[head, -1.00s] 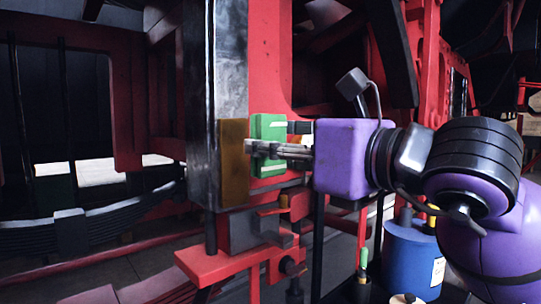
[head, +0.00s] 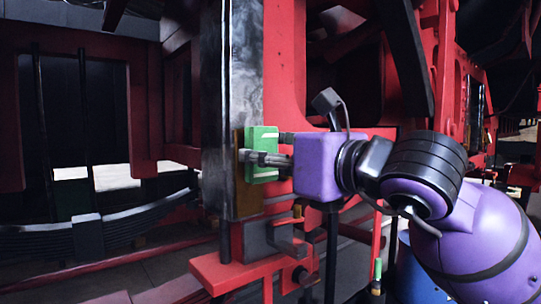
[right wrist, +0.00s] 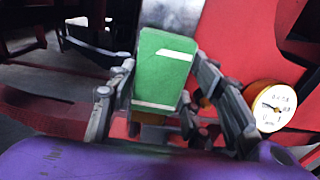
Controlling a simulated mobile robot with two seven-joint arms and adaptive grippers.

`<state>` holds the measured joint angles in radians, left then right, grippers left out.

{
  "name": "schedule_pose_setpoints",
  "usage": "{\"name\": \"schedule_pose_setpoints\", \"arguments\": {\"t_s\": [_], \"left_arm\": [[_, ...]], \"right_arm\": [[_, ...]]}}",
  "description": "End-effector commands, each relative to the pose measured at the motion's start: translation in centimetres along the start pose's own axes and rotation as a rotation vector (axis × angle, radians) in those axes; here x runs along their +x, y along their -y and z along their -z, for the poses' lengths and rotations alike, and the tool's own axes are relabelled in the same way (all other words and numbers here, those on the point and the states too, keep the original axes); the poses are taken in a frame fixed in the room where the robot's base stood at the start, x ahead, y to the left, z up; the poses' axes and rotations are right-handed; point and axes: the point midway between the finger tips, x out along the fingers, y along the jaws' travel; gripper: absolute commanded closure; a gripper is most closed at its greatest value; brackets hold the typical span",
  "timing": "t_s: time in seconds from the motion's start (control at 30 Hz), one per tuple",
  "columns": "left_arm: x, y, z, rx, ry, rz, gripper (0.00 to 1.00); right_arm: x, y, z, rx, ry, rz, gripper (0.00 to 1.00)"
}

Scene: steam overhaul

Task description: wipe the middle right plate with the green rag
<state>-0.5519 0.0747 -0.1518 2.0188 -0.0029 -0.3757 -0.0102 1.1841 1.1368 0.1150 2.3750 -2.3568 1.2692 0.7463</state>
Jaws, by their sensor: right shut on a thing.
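The green rag (head: 262,146) is a thick green block with white stripes. My right gripper (head: 284,160) is shut on it. The rag is against or just in front of a brown, rusty plate (head: 249,205) on a tall grey steel post, and hides much of the plate's upper part. I cannot tell whether they touch. My left gripper is not in view.
A red frame (head: 285,60) rises behind the post. A red bracket (head: 235,268) juts out below the plate. A leaf spring (head: 120,222) lies at the left. A round white gauge (right wrist: 272,106) is right of the gripper in the right wrist view. A blue drum (head: 408,280) stands low right.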

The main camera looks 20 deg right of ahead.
Motion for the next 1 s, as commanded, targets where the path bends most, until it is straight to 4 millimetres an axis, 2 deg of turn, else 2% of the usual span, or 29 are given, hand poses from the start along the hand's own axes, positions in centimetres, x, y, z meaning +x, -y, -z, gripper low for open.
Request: {"name": "schedule_pose_setpoints", "arguments": {"t_s": [1.0], "left_arm": [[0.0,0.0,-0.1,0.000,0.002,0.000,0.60]], "right_arm": [[1.5,0.0,0.0,0.002,0.000,-0.001,0.75]]}}
